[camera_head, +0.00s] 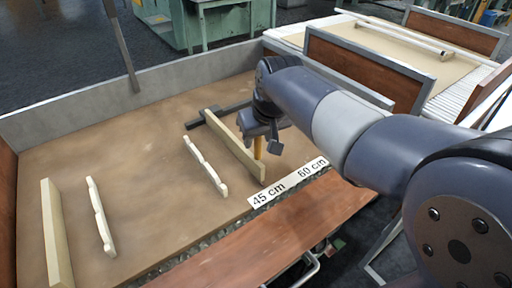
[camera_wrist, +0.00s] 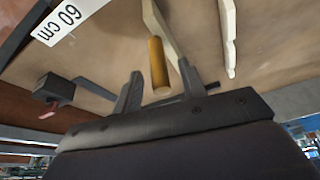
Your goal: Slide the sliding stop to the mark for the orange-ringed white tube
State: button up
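The sliding stop is a long pale wooden bar (camera_head: 232,142) lying across the brown bench bed, with a dark guide piece at its far end. Its near end lies close to the "45 cm" writing on the white label strip (camera_head: 290,182); "60 cm" is further right. An upright yellow-orange peg (camera_head: 259,148) stands beside the bar's near part. In the wrist view the peg (camera_wrist: 158,66) is between the fingers of my gripper (camera_wrist: 162,88), which stand apart with gaps beside it. The bar (camera_wrist: 162,22) is just beyond.
Two pale notched supports (camera_head: 206,166) (camera_head: 101,216) lie left of the stop. A fixed pale bar (camera_head: 56,235) is at the far left. A grey wall (camera_head: 150,88) bounds the back, a wooden ledge (camera_head: 270,240) the front. The bed between the supports is clear.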

aim_at(257, 145)
jog(key=shift+b+x, duration=0.35)
jog(key=shift+x, duration=1.6)
jog(key=shift+c, duration=0.4)
grip_shut()
